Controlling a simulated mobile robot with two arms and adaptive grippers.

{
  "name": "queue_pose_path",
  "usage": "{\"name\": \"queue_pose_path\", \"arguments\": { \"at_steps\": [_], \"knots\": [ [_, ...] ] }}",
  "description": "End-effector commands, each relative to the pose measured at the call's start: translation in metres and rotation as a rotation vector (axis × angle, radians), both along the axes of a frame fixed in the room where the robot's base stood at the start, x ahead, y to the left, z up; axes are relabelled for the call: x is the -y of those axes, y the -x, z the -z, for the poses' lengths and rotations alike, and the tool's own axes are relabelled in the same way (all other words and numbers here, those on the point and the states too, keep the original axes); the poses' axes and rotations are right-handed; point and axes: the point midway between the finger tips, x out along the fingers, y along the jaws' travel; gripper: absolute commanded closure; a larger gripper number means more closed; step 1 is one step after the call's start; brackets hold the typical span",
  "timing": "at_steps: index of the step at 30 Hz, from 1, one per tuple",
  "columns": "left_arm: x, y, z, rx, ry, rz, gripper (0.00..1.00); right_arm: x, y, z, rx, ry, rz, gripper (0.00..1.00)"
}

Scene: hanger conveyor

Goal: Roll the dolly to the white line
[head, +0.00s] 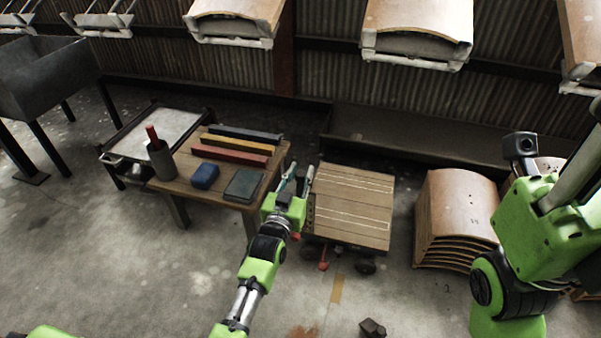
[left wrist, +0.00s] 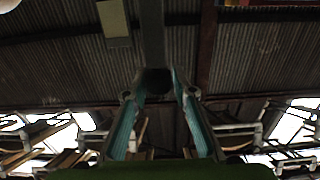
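The dolly (head: 352,207) is a low cart with a wooden plank deck, pale stripes across it, dark wheels and red knobs at its near side. It stands right of the workbench. My left gripper (head: 298,180) is at the deck's left edge, its two teal fingers spread apart. In the left wrist view the fingers (left wrist: 158,82) are also apart, with a dark shape between or behind their tips; I cannot tell whether they touch it. My right arm is at the right, its fingers out of sight. I cannot make out a separate white line on the floor.
A wooden bench (head: 178,172) with coloured bars stands left of the dolly. A stack of curved wooden panels (head: 456,205) stands right. A tan strip (head: 337,289) and a small dark block (head: 372,328) lie on the near floor. Panels hang overhead (head: 417,25).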

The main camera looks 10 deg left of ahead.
Motion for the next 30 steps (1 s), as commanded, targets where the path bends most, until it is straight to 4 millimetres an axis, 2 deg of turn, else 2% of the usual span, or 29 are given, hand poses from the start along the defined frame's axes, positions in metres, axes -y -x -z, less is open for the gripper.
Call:
{"name": "queue_pose_path", "arguments": {
  "at_steps": [10, 14, 17, 24, 30],
  "knots": [
    [-0.001, 0.000, 0.000, 0.000, -0.001, 0.000, 0.62, 0.000, 0.000, 0.000, 0.001, 0.000, 0.000, 0.66],
    [-0.001, 0.006, 0.000, 0.000, -0.001, -0.001, 0.62, 0.000, 0.001, 0.000, 0.002, -0.001, 0.000, 0.66],
    [-0.001, 0.020, 0.001, -0.001, -0.001, -0.001, 0.62, 0.000, 0.001, 0.000, 0.002, -0.001, 0.000, 0.66],
    [-0.003, 0.070, 0.002, -0.003, -0.001, -0.001, 0.62, 0.000, 0.000, 0.000, 0.001, 0.000, 0.000, 0.66],
    [-0.004, 0.104, 0.001, -0.001, -0.001, -0.001, 0.62, 0.000, 0.000, 0.000, 0.001, 0.000, 0.000, 0.66]
  ]
}}
